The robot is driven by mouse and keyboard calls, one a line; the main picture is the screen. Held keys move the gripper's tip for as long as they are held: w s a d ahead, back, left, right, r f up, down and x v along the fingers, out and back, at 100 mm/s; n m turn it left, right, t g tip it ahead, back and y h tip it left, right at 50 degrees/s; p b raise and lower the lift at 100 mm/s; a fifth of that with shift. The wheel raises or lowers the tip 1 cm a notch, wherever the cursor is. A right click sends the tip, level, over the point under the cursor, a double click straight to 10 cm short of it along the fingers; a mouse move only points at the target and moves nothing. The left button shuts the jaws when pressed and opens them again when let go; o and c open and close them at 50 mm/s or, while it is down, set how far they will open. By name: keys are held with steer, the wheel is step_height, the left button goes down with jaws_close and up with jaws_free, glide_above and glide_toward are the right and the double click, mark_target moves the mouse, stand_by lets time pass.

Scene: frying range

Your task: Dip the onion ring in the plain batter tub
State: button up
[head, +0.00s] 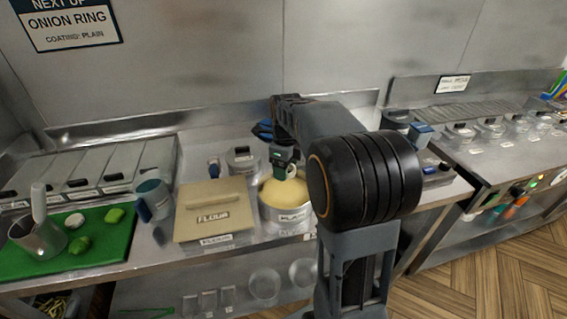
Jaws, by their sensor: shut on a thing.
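The plain batter tub (288,217) is a round metal tub with a PLAIN label on its front. Pale yellow batter (284,194) fills it near the rim. My gripper (285,172) points down over the back part of the tub. It is shut on the onion ring, of which only a small pale patch shows at the fingertips. The picture is too small to tell whether the ring touches the batter. My own arm hides the area right of the tub.
A FLOUR box with a tan lid (213,205) stands just left of the tub. A lidded metal pot (243,160) is behind it. A blue-handled container (153,198) and a green board (105,250) lie farther left. The fryer counter (490,150) is at right.

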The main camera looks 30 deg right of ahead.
mark_target(286, 201)
steer(key=shift+f+b, duration=4.25)
steer(key=shift+f, duration=1.8)
steer(key=shift+a, duration=0.25)
steer(key=shift+d+p, duration=0.4)
steer(key=shift+d, duration=0.15)
steer(key=shift+a, duration=0.55)
steer(key=shift+d, duration=0.3)
steer(key=shift+r+p, duration=0.1)
steer(key=shift+p, duration=0.25)
